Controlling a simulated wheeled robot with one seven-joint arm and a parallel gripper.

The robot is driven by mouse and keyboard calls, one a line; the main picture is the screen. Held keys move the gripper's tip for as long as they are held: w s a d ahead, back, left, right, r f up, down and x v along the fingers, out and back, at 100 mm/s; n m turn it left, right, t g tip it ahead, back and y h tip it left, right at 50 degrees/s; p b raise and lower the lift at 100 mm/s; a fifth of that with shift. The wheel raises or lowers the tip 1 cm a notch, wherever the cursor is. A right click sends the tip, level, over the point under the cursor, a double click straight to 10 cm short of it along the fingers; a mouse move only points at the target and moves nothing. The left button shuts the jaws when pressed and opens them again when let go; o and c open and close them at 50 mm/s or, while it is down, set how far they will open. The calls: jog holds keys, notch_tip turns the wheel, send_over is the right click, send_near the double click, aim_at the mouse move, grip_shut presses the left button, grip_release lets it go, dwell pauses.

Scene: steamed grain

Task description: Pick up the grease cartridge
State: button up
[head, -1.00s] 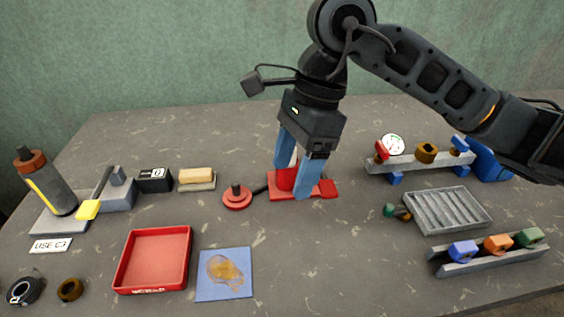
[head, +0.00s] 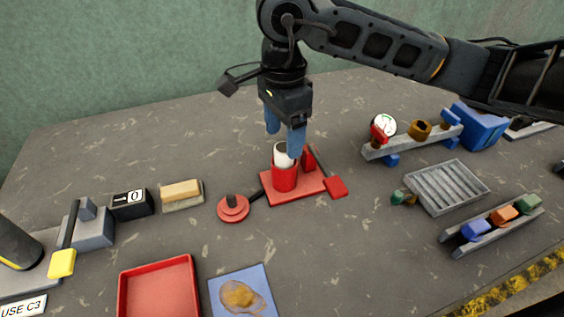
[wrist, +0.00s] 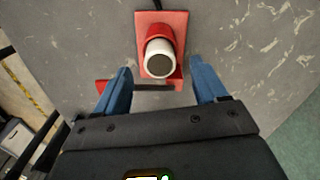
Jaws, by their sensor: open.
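A white cylinder (head: 281,153) with a dark round end stands in a red cup on a red stand (head: 300,193); it looks like the grease cartridge. In the wrist view the white cylinder (wrist: 159,58) shows its end, with the red stand (wrist: 150,18) around and behind it. My gripper (head: 284,145) points down just above and behind the cup, its blue fingers apart and empty. In the wrist view my gripper (wrist: 161,74) has the cylinder ahead, between the lines of its fingers. A dark cylinder (head: 18,250) lies partly cut off at the left edge.
A red disc on a handle (head: 233,208) sticks out left of the stand, and a red tab (head: 337,187) sits at its right. A red tray (head: 158,290) and a blue mat (head: 265,305) lie in front. A grey slotted tray (head: 447,187) and racks stand right. Table behind is clear.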

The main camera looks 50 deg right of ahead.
aim_at(285, 147)
jog(key=shift+d+f+p, duration=0.1)
jog(key=shift+f+p, duration=0.4)
jog(key=shift+f, duration=1.7)
jog(key=shift+c, duration=0.4)
grip_shut()
